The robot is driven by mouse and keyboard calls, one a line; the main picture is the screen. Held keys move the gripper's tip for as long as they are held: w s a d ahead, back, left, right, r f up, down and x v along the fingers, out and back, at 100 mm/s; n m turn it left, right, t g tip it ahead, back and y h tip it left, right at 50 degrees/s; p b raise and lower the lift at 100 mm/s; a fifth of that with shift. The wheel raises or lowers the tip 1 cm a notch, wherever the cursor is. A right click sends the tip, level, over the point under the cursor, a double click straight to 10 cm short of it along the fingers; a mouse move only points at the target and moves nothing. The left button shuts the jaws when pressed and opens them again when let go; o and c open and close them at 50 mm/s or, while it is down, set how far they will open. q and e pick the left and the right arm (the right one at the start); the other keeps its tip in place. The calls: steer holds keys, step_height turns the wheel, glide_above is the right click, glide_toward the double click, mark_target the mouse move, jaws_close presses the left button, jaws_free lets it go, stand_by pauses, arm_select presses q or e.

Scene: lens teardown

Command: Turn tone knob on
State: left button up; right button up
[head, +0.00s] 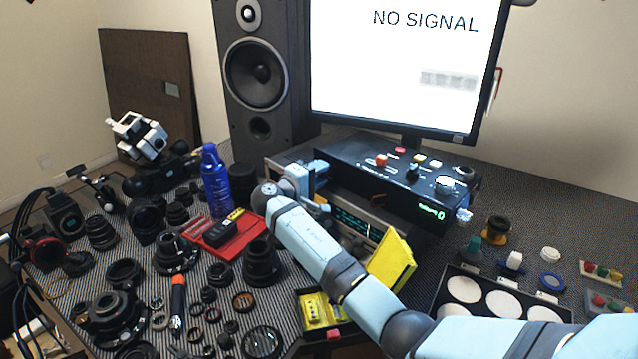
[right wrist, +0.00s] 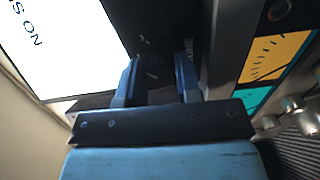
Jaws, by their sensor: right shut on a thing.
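A black control box (head: 350,165) with several knobs and buttons on top and a green display stands below the monitor. My right gripper (head: 322,168) is at the left end of this box, its arm reaching in from the lower right. In the right wrist view its two fingers (right wrist: 158,78) point at the box's dark face (right wrist: 165,45), which carries small white markings. The gripper is shut on the tone knob, which is mostly hidden between the fingers. Which way the knob points cannot be told. My left gripper is out of view.
A monitor (head: 395,60) reading NO SIGNAL and a speaker (head: 258,115) stand behind. Lens parts crowd the left of the table, with a blue can (head: 215,185) and a red tray (head: 205,228).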

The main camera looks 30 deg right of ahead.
steer(key=shift+f+m+b, duration=0.25)
steer(key=shift+m+b, duration=0.05)
steer(key=shift+m, duration=0.1)
arm_select(q)
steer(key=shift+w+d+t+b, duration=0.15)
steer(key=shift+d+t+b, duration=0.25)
steer(key=shift+b, duration=0.45)
arm_select(e)
steer(key=shift+r+m, duration=0.2)
steer(key=shift+m, duration=0.8)
steer(key=o, duration=0.6)
arm_select(q)
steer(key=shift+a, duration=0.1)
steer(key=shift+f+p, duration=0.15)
steer(key=shift+p, duration=0.25)
arm_select(e)
steer(key=v, duration=1.4)
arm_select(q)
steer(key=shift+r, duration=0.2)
arm_select(e)
steer(key=shift+r, duration=0.1)
